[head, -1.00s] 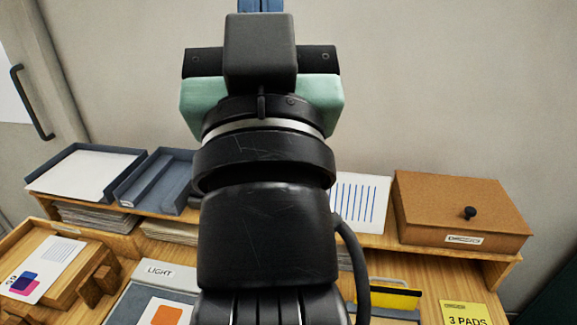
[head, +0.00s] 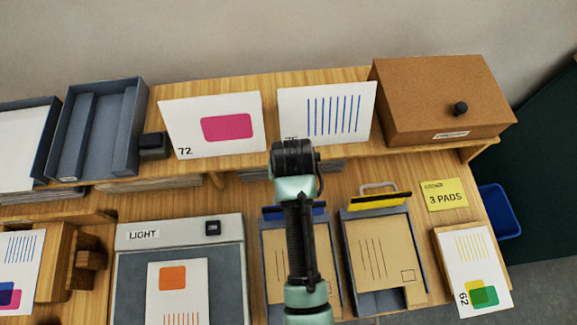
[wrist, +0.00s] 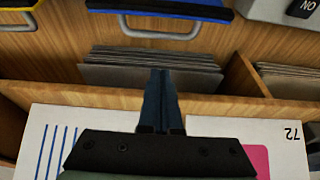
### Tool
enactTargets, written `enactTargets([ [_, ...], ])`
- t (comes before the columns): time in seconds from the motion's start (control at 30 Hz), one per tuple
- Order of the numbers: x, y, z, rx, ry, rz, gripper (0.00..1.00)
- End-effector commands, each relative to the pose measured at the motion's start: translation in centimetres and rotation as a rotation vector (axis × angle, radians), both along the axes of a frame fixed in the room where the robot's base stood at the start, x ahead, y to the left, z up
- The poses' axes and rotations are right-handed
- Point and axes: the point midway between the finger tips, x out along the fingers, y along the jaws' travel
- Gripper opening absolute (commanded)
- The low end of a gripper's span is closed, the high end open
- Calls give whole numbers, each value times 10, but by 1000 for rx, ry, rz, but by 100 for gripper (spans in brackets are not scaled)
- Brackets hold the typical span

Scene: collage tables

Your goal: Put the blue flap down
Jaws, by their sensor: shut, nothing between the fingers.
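The blue flap (head: 322,210) is a strip across the back end of the left grey tray (head: 338,297), partly hidden by my arm in the head view. In the wrist view the blue flap (wrist: 165,8) runs along the top edge, with a grey wire handle (wrist: 160,32). I cannot tell its exact tilt. My gripper (wrist: 160,73) is shut and empty, with its fingertips together. In the wrist picture the fingertips are below the handle and appear apart from it. The head view hides the fingers behind my arm.
A similar tray has a yellow flap (head: 381,200). A card marked 72 (head: 212,125) and a blue-striped card (head: 327,112) stand on the shelf behind. A brown box (head: 440,95) is at right. The grey LIGHT box (head: 180,255) stands left of the trays.

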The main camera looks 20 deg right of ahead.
Motion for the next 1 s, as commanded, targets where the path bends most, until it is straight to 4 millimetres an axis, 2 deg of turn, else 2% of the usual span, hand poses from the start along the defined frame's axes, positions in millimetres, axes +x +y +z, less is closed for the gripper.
enactTargets([
  [0.1, 7, -2, -22, 0, 1, 0, 0],
  [0.37, 19, -6, -62, -1, -2, 0, 0],
  [0.43, 7, -3, -51, -2, -3, 1, 0],
  [0.63, -12, 3, -45, -1, -4, 1, 0],
  [1.0, -17, 5, -45, -2, -5, 1, 0],
])
